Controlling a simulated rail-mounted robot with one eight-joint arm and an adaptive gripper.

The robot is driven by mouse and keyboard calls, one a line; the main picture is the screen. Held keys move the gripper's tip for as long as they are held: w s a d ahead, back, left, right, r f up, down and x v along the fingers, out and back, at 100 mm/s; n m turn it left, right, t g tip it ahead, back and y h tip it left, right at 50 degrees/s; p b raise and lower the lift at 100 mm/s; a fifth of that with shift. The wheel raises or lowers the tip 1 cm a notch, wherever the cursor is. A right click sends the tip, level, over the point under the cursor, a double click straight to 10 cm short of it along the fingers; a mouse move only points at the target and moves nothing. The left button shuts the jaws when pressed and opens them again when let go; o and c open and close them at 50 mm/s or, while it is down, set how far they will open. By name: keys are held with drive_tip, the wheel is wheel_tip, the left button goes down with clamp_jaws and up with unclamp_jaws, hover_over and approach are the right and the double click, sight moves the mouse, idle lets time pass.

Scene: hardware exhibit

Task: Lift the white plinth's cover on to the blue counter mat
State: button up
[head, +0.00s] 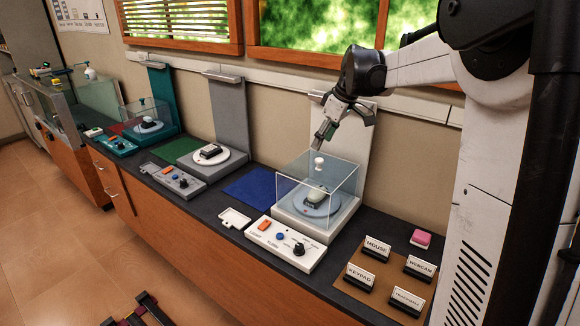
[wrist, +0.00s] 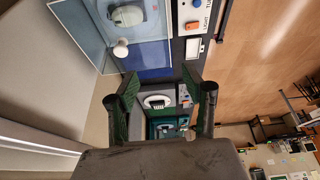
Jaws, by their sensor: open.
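The white plinth (head: 286,215) stands on the dark counter with its clear box cover (head: 343,184) seated on it. A white round knob (head: 320,161) tops the cover and shows in the wrist view (wrist: 121,48). Under the cover a small rounded device (head: 315,196) rests on a grey disc. The blue counter mat (head: 250,185) lies flat and bare just left of the plinth. My gripper (head: 324,138) is open and empty, above the knob and apart from it. In the wrist view its two fingers (wrist: 166,90) are spread, with the knob off to their upper left.
A control panel (head: 285,244) and a small white tray (head: 235,217) sit in front. Label signs on a brown board (head: 384,277) and a pink block (head: 420,238) are at right. Grey (head: 211,158) and teal (head: 148,128) stations stand left. The wall is close behind.

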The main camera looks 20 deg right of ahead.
drive_tip(key=n+p, duration=0.1)
drive_tip(key=p, duration=0.1)
approach(322, 160)
wheel_tip(322, 160, up, 2)
drive_tip(key=s, duration=0.1)
drive_tip(key=d, duration=0.2)
drive_tip(key=shift+y, duration=0.3)
drive_tip(key=x, duration=0.8)
drive_tip(key=shift+a+f, duration=0.25)
drive_tip(key=shift+a, duration=0.15)
drive_tip(key=shift+p+x, duration=0.65)
drive_tip(key=shift+x, duration=1.95)
drive_tip(key=shift+w+a+r, duration=0.15)
clamp_jaws()
